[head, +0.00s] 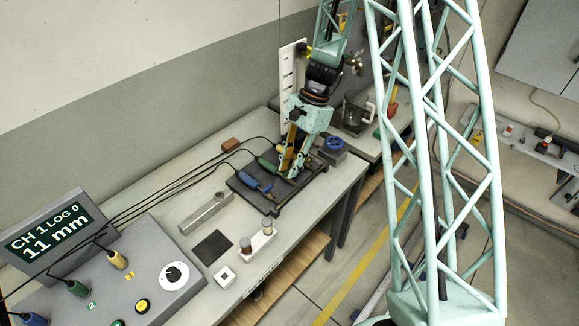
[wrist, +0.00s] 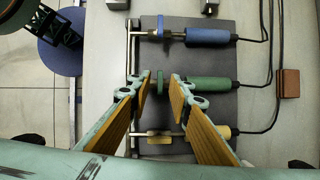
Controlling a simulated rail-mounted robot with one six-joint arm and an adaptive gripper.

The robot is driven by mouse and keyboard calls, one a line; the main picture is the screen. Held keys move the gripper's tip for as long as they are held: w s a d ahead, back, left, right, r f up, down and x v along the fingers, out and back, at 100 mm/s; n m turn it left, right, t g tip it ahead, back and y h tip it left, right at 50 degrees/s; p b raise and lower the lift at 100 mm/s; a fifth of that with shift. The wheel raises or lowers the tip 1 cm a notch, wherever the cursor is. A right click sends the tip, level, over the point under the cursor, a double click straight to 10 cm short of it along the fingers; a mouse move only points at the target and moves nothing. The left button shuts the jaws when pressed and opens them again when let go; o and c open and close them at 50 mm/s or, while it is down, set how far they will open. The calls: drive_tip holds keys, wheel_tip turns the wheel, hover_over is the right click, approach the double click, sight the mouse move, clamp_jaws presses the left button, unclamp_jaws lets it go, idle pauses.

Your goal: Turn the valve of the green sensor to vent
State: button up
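The green sensor (wrist: 208,84) lies on a dark tray (wrist: 222,61), between a blue sensor (wrist: 208,37) and a yellow sensor (wrist: 208,132). Its green valve handle (wrist: 160,82) stands upright in the wrist picture, across the sensor's length. My gripper (wrist: 160,87) is open, with one finger on each side of this handle; small gaps show. The blue valve handle (wrist: 160,26) points the same way, while the yellow handle (wrist: 159,138) lies along its sensor. In the head view the green sensor (head: 267,164) shows beside my gripper (head: 288,172), which hides its valve.
A console display (head: 44,236) reads CH 1, LOG 0, 11 mm. Below it are coloured plugs and a dial (head: 174,275). A brown block (wrist: 289,83) sits beside the cables. A blue round knob (head: 333,144) stands right of the tray. A metal bar (head: 206,213) lies in front.

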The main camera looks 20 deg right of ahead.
drive_tip(key=shift+r, duration=0.1)
drive_tip(key=v, duration=1.1)
drive_tip(key=shift+r, duration=0.4)
drive_tip(key=shift+w+d, duration=0.1)
drive_tip(key=shift+d, duration=0.05)
drive_tip(key=shift+r, duration=0.1)
